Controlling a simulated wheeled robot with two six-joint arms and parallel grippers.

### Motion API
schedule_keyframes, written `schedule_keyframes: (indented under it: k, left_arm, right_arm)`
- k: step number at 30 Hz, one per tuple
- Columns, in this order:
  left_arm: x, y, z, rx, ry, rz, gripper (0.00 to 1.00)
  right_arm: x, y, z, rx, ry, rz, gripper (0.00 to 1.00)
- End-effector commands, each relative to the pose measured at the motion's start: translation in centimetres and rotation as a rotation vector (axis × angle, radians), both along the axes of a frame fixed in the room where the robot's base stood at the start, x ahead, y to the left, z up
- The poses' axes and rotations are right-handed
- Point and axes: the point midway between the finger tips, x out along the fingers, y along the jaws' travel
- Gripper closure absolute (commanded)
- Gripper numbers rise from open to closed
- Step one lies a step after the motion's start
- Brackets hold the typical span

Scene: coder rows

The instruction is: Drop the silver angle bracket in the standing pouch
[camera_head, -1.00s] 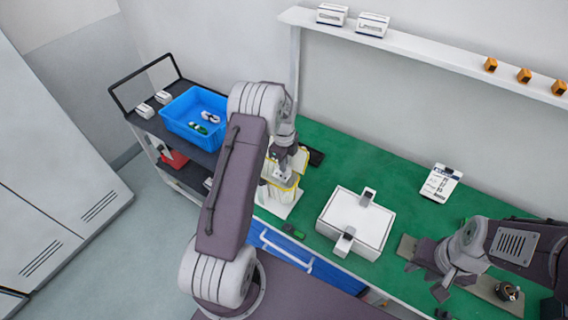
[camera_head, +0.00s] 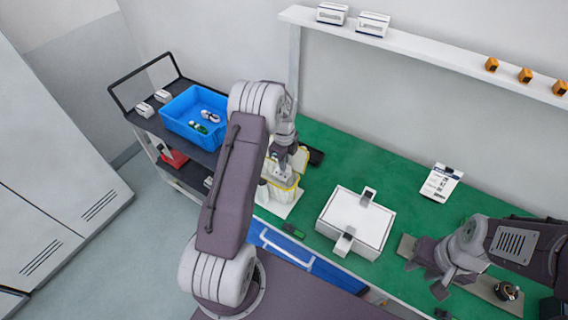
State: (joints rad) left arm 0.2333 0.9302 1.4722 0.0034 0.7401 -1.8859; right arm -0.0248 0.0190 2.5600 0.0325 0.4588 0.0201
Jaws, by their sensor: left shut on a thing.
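The standing pouch (camera_head: 286,190) is pale yellow and white and stands on the green bench, partly hidden behind my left arm. My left gripper (camera_head: 284,176) is over the pouch's mouth, pointing down, shut on a small silver piece, the angle bracket, mostly hidden by the fingers. I cannot tell how far the bracket is inside the mouth. My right gripper (camera_head: 440,283) is over the bench's front right, apart from the pouch, with its fingers spread and nothing between them.
A white box (camera_head: 357,222) with two grey clasps stands mid-bench. A clipboard-like sheet (camera_head: 440,183) lies behind it. A blue bin (camera_head: 193,117) sits on a cart at left. A shelf (camera_head: 430,53) runs along the wall.

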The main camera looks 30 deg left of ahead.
Motion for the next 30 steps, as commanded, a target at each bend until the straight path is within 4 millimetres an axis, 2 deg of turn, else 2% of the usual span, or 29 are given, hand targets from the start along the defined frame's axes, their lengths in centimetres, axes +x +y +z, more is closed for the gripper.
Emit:
schedule_keyframes:
  k: [30]
  left_arm:
    - [0.0,0.0,-1.2,0.000,0.000,0.000,1.00]
  right_arm:
    - [0.0,0.0,-0.8,0.000,0.000,0.000,0.65]
